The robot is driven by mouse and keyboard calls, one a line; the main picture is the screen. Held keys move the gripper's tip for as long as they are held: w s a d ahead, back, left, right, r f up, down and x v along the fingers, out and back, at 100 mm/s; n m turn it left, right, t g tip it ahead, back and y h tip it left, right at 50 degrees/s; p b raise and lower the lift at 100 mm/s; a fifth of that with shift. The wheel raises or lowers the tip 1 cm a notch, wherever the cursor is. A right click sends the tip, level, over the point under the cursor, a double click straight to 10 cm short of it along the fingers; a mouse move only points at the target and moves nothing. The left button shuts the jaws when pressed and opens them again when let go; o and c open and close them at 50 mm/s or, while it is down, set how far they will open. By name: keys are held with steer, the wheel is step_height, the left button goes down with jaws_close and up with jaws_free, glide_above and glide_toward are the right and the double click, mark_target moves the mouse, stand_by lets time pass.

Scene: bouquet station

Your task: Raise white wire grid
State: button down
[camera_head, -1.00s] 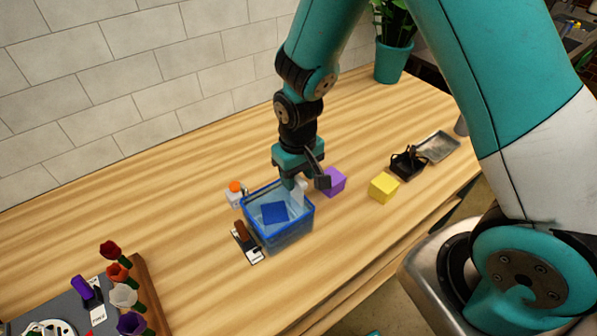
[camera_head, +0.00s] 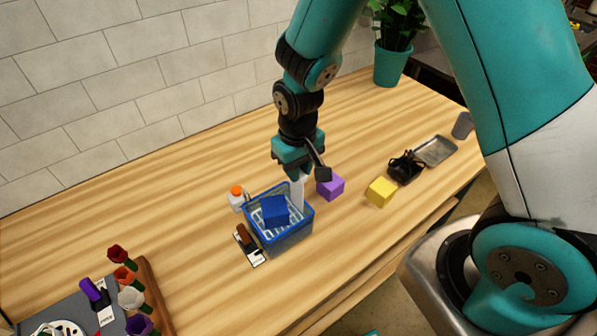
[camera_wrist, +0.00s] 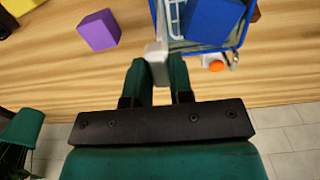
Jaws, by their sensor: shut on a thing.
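The white wire grid (camera_head: 264,226) is inside the clear bin with a blue rim (camera_head: 297,229), near the rim's height. A blue block (camera_head: 275,210) rests on it. My gripper (camera_head: 297,180) is above the bin's right back side, shut on the grid's upright white handle. In the wrist view my gripper (camera_wrist: 158,72) has the pale handle between its green fingers. The grid (camera_wrist: 176,18) shows there at the top, partly hidden by the blue block (camera_wrist: 213,17).
A purple block (camera_head: 331,186) stands right of the bin, with a yellow block (camera_head: 381,192), a black caddy (camera_head: 405,168) and a metal tray (camera_head: 435,151) beyond. An orange-capped bottle (camera_head: 237,198) stands behind the bin. Flowers (camera_head: 131,297) are at front left.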

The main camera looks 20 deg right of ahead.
step_height(320, 180, up, 4)
steer(key=shift+f+p, duration=0.1)
steer(key=shift+p, duration=0.5)
steer(key=shift+w, duration=0.1)
steer(key=c, duration=1)
jaws_free()
step_height(320, 180, up, 17)
steer(key=b, duration=0.4)
